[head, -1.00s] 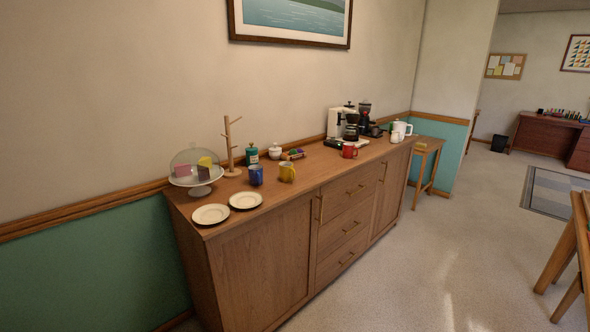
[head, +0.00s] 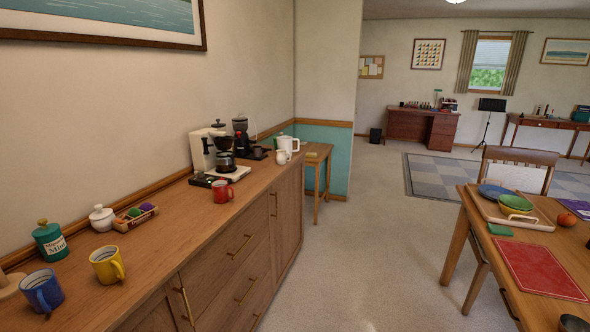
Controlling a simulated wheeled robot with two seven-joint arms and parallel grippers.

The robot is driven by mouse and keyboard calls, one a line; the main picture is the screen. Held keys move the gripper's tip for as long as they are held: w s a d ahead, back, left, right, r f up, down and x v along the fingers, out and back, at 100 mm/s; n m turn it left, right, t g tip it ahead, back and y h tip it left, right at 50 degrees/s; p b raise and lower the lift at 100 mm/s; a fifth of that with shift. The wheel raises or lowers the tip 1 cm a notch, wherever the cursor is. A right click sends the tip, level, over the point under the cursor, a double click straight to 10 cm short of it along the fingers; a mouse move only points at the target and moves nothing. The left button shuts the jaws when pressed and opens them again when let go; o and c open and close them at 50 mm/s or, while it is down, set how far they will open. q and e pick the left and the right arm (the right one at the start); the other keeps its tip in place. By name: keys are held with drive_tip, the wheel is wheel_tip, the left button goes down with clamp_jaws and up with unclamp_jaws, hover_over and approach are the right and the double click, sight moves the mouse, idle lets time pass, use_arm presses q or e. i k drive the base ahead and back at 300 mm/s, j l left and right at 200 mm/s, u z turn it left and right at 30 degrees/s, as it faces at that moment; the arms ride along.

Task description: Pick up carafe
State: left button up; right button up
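The carafe (head: 225,162) is a small dark glass pot. It sits in the white and black coffee maker (head: 204,152) towards the far end of the wooden sideboard (head: 168,242). A red mug (head: 222,191) stands just in front of it. Neither of my grippers shows in the head view.
A grinder (head: 241,136), a white kettle (head: 288,146), a yellow mug (head: 107,264), a blue mug (head: 43,291) and a green tin (head: 50,240) stand on the sideboard. A dining table (head: 470,228) with a chair is at the right. The floor (head: 370,255) between is clear.

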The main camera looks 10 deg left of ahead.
sight(225, 161)
drive_tip(key=i+l+u, duration=0.35)
drive_tip(key=i, duration=0.25)
drive_tip(key=i+l+u, duration=0.4)
drive_tip(key=i, duration=0.2)
